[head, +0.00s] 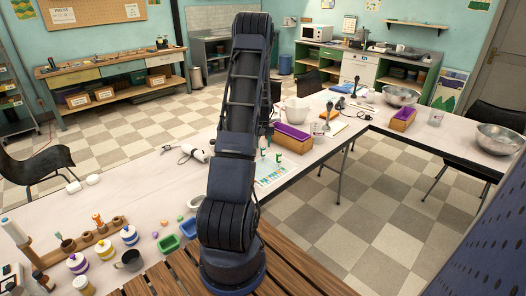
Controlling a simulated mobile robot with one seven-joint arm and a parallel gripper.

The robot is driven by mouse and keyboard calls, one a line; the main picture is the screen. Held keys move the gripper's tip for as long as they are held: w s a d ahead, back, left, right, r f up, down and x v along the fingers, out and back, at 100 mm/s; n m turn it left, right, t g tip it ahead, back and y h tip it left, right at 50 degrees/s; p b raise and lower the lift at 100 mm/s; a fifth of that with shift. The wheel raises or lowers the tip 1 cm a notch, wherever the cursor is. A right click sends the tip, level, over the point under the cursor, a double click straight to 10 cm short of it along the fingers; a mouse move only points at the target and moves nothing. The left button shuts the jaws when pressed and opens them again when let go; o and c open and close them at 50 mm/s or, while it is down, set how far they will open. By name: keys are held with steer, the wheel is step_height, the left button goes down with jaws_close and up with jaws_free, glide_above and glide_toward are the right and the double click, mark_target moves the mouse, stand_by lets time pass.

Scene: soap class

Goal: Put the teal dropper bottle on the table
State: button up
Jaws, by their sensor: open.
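The long white table (150,185) runs from the lower left toward the back right. Two small upright items with teal-green parts (263,155) (279,157) stand on or by a printed sheet (270,174) just right of my arm. They are too small to tell whether either is the teal dropper bottle. My arm rises from its base in the lower middle and bends at the top of the picture. My gripper cannot be made out; the arm itself seems to hide it.
Purple-lined wooden boxes (305,144), a white bowl (297,110) and metal bowls (400,96) stand on the right. A peg rack (72,243), jars (129,235), a dark mug (130,260) and green trays (168,243) crowd the near left. The table's left middle is mostly clear.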

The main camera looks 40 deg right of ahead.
step_height(320, 180, up, 6)
steer(key=shift+r, duration=0.15)
steer(key=shift+w+a+r, duration=0.1)
steer(key=shift+r, duration=0.1)
steer(key=w+a+r+n+t+h, duration=0.1)
steer(key=a+r+n, duration=0.1)
steer(key=a+r, duration=1.15)
steer(key=w+a+r+n+t, duration=0.1)
steer(key=a+r, duration=0.9)
steer(key=a, duration=0.6)
steer(key=s+a+r+n+t, duration=0.1)
steer(key=s+a+r+n, duration=0.1)
steer(key=s+a, duration=0.9)
steer(key=s+a+r+n+t+y, duration=0.1)
steer(key=s+a+r, duration=0.3)
steer(key=s+a, duration=0.7)
steer(key=a, duration=0.3)
steer(key=shift+s+n+t, duration=0.2)
steer(key=shift+n+t, duration=0.1)
steer(key=shift+n, duration=0.1)
steer(key=shift+r, duration=0.1)
